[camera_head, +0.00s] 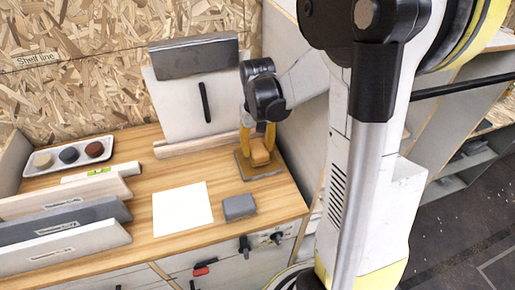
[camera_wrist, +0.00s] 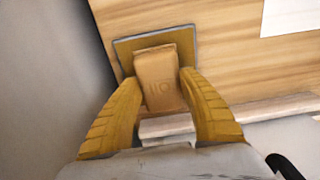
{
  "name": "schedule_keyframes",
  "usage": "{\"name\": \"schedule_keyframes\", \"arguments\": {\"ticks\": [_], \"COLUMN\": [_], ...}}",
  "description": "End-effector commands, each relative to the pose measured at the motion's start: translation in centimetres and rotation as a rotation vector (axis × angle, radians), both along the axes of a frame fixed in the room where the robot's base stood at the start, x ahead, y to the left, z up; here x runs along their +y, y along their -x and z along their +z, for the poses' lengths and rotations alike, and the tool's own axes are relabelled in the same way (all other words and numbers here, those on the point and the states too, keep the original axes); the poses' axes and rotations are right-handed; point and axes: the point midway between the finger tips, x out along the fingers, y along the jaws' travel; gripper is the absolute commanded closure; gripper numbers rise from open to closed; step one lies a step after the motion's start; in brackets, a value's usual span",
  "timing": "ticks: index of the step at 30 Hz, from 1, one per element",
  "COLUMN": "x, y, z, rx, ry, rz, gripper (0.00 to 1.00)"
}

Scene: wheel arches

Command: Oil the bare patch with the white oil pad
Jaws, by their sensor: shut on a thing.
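My gripper (camera_head: 258,140) points down at the back right of the wooden worktop. Its yellow fingers are shut on a tan block (camera_wrist: 160,78), one on each side in the wrist view. The block looks orange-tan, not white, and has faint lettering. The block (camera_head: 260,156) is over a dark-edged square plate (camera_head: 266,173), which has a brownish face in the wrist view (camera_wrist: 126,50). I cannot tell whether the block touches the plate. No bare patch is clearly marked; the block hides part of the plate.
A white tray (camera_head: 70,170) at the back left holds cream, dark and reddish-brown round pieces. A white sheet (camera_head: 182,209) and a grey block (camera_head: 239,206) lie in front. A pale board (camera_head: 190,105) leans behind. A grey side wall (camera_head: 295,130) stands close right of my gripper.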

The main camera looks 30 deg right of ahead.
Motion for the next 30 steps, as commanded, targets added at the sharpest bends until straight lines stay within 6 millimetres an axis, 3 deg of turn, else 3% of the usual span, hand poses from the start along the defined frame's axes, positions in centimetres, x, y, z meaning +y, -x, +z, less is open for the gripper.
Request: {"name": "schedule_keyframes", "arguments": {"ticks": [15, 30], "x": [0.0, 0.0], "y": [0.0, 0.0], "z": [4.9, 5.1], "rx": [0.0, 0.0], "ry": [0.0, 0.0], "rz": [0.0, 0.0], "gripper": [0.81, 0.81]}}
